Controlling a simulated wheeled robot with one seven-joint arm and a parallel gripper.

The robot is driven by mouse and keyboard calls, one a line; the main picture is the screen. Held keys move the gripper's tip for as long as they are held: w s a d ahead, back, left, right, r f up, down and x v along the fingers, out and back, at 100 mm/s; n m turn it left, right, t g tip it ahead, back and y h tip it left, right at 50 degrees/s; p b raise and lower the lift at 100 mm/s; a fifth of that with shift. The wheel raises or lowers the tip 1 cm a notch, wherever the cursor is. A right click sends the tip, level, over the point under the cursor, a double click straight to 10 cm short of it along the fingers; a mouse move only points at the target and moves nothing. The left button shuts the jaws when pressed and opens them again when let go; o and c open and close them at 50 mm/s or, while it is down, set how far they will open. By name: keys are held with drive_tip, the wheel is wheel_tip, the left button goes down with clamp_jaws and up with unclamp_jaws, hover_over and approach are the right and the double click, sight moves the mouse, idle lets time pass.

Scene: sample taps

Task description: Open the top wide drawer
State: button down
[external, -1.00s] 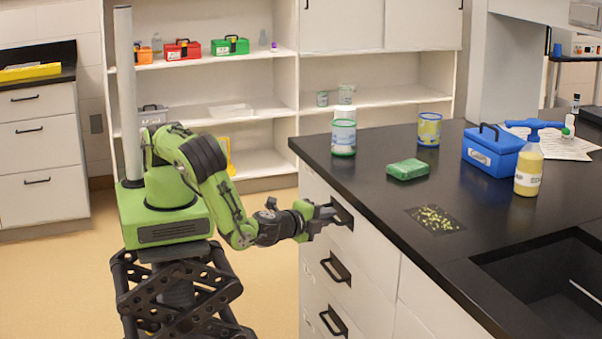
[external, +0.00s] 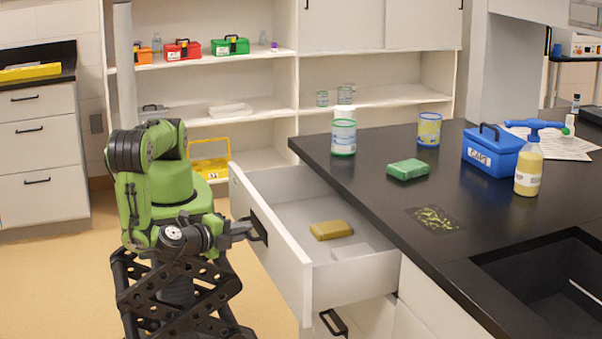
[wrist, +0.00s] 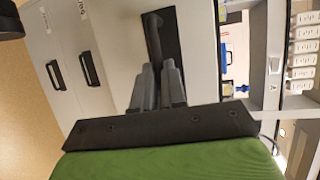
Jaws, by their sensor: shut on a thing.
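The top wide drawer (external: 282,262) of the black-topped bench is pulled well out to the left. Its white front (wrist: 120,45) carries a dark handle (external: 257,225). My gripper (external: 248,230) is shut on that handle. In the wrist view the two grey fingers of my gripper (wrist: 158,72) close around the handle bar (wrist: 153,38). Inside the drawer lie a yellow-brown block (external: 331,230) and a pale, whitish item (external: 352,250).
The black countertop (external: 370,180) holds a green sponge-like block (external: 408,169), a blue box (external: 492,150), a spray bottle (external: 529,165) and cans. Lower drawers with dark handles (external: 334,322) are below. Open floor (external: 270,300) lies between my base and the bench.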

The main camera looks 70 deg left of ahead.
drive_tip(key=shift+s, duration=2.35)
drive_tip(key=c, duration=1.2)
unclamp_jaws()
drive_tip(key=p+v, duration=0.2)
drive_tip(key=v, duration=1.3)
drive_tip(key=shift+s+d+r, duration=0.1)
drive_tip(key=shift+s, duration=0.25)
